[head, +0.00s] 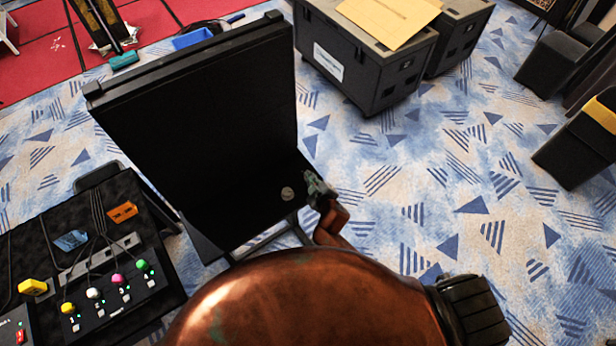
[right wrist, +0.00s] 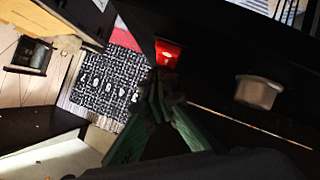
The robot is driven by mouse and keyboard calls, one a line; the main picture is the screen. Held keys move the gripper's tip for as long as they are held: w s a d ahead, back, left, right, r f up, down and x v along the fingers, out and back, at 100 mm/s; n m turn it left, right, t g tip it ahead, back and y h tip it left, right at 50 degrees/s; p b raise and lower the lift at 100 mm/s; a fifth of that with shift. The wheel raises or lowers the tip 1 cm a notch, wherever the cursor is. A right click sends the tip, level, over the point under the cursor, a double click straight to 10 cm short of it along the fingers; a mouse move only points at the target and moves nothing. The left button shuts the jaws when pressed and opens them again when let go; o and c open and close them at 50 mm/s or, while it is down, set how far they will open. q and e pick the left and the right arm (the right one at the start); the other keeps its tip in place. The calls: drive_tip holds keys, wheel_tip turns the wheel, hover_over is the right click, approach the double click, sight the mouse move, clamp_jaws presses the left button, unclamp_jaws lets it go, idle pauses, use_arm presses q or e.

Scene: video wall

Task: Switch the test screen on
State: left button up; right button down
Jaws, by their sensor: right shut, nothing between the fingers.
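The test screen (head: 205,120) is a large dark panel on a stand in the middle of the head view; its face looks black. A pale round knob (head: 287,193) sits near its lower right corner and also shows in the right wrist view (right wrist: 258,92). In the right wrist view, a red-lit switch (right wrist: 167,53) is to the left of the knob. My right gripper (head: 319,186) has green fingers and is shut and empty at the screen's lower right edge. Its fingertips (right wrist: 160,88) are just below the red switch; I cannot tell whether they touch it. My left gripper is not in view.
A black table (head: 150,220) with coloured buttons and cables stands at the lower left. A dark case (head: 360,75) with a yellow folder (head: 390,18) is behind the screen to the right. Patterned carpet (head: 460,190) between is clear.

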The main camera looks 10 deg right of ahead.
drive_tip(key=shift+w+f, duration=0.1)
drive_tip(key=shift+f, duration=0.2)
drive_tip(key=shift+r, duration=0.1)
idle(0.4)
drive_tip(key=shift+s+r+p, duration=0.25)
drive_tip(key=shift+r+p, duration=0.45)
drive_tip(key=shift+r, duration=0.1)
drive_tip(key=r+p, duration=0.1)
drive_tip(key=s+r+p, duration=0.1)
drive_tip(key=r+p, duration=0.2)
drive_tip(key=p, duration=0.1)
drive_tip(key=shift+s+d+r, duration=0.2)
drive_tip(key=shift+d+r, duration=0.1)
drive_tip(key=shift+r, duration=0.05)
drive_tip(key=shift+f, duration=0.1)
